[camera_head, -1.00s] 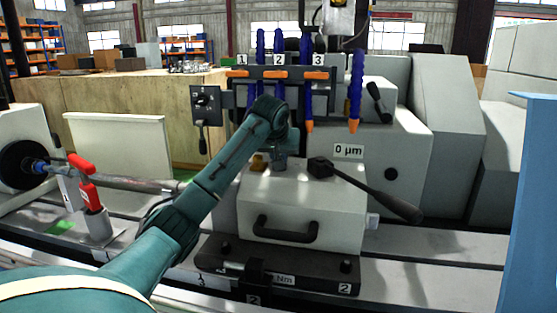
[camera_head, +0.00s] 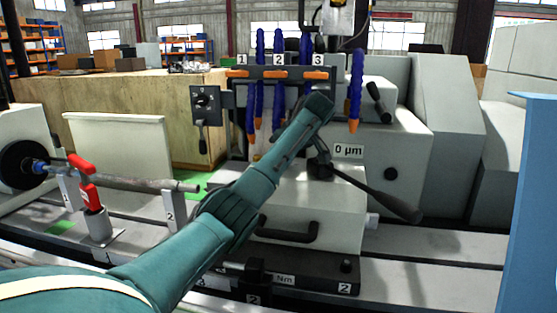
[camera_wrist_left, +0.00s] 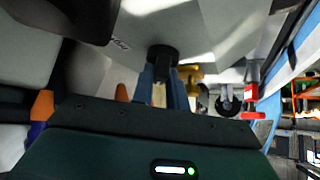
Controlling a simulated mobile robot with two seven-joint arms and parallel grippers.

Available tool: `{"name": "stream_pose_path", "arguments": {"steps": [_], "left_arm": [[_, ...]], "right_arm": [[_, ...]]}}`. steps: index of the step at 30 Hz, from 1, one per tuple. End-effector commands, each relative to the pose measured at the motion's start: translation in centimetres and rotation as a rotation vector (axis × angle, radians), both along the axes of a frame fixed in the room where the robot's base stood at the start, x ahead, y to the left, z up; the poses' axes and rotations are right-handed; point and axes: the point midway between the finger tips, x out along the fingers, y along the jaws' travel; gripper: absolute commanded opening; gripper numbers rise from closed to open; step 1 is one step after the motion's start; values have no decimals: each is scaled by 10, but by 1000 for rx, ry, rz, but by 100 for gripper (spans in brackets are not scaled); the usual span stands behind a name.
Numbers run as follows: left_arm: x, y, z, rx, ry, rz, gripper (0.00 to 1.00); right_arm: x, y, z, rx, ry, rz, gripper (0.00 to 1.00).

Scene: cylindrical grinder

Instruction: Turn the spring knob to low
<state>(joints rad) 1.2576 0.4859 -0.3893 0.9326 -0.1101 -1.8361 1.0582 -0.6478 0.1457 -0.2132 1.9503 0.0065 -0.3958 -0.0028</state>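My left arm (camera_head: 245,205) crosses the front of the grey tailstock (camera_head: 342,215) in the head view. Its gripper is mostly hidden behind the arm there. In the left wrist view, the two blue fingers of my left gripper (camera_wrist_left: 163,78) reach to a round black knob (camera_wrist_left: 163,52). Light shows in the gap between the fingers. I cannot tell whether the tips press on the knob or only stand around it. I cannot read the knob's setting. A brass-coloured piece (camera_wrist_left: 190,72) lies just right of it. My right gripper is in no view.
A long black lever (camera_head: 375,192) slopes to the right from the tailstock top. Blue coolant hoses (camera_head: 355,85) with orange nozzles hang behind and above. A red clamp (camera_head: 82,170) and a shaft stand at the left. A blue panel (camera_head: 530,210) borders the right.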

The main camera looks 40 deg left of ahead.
Motion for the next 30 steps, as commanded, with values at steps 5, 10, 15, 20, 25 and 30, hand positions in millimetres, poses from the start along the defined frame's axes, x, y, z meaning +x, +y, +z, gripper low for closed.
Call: {"name": "stream_pose_path", "arguments": {"steps": [5, 10, 15, 20, 25, 30], "left_arm": [[0, -1, -2, -3, 2, -8, 30], [0, 0, -2, -2, 1, -9, 35], [0, 0, -1, -2, 0, -8, 35], [0, -4, 4, -1, -2, -10, 35], [-3, -14, 18, -1, -4, -9, 35], [-5, -25, 31, -1, -4, -11, 35]], "right_arm": [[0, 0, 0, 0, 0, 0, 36], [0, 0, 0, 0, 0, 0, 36], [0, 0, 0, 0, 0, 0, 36], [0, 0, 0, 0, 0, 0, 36], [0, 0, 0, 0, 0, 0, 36], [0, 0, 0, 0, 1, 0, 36]]}}
